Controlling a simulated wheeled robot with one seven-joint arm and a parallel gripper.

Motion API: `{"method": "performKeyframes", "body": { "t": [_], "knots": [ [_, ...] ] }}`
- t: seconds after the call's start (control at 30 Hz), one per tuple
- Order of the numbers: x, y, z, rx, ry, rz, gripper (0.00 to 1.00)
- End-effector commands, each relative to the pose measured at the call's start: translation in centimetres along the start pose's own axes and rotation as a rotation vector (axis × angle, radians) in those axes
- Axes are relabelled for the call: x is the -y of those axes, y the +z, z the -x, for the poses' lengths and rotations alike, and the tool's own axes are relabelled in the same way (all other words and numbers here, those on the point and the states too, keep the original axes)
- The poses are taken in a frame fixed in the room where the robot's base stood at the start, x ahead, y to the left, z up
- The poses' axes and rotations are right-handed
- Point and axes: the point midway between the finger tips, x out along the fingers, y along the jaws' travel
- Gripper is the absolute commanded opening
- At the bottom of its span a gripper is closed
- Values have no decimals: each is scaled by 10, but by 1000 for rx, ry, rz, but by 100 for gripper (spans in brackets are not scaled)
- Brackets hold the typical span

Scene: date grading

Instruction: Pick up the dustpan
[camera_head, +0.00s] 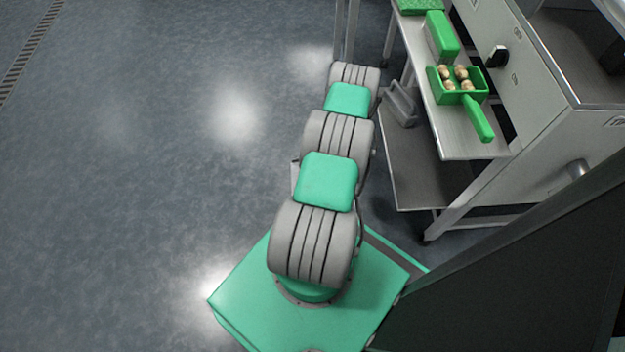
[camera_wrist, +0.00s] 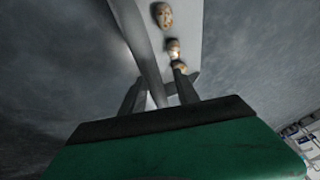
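A green dustpan (camera_head: 481,120) lies on the upper steel shelf of the bench at the right of the head view. Several brown dates lie in its pan, and its handle points down the picture. The dustpan cannot be made out in the wrist view. My gripper (camera_wrist: 158,92) shows in the wrist view, with its two dark fingers apart and nothing seen held between them. Past the fingertips is a pale narrow surface (camera_wrist: 190,30) with brown dates (camera_wrist: 162,15) on it. In the head view my arm hides my gripper, so its distance from the dustpan cannot be told.
A green block-like object (camera_head: 442,36) and a green tray (camera_head: 418,5) stand beyond the dustpan on the same shelf (camera_head: 465,147). A grey machine (camera_head: 545,95) stands close at its right. A lower shelf (camera_head: 415,175) lies beneath. The floor at left is clear.

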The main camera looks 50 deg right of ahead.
Motion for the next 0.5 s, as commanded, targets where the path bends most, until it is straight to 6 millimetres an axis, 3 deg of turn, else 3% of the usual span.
{"method": "performKeyframes", "body": {
  "t": [0.4,0.5],
  "knots": [
    [0,0,0,1,0,0,2],
    [0,0,0,1,0,0,0]
  ]
}}
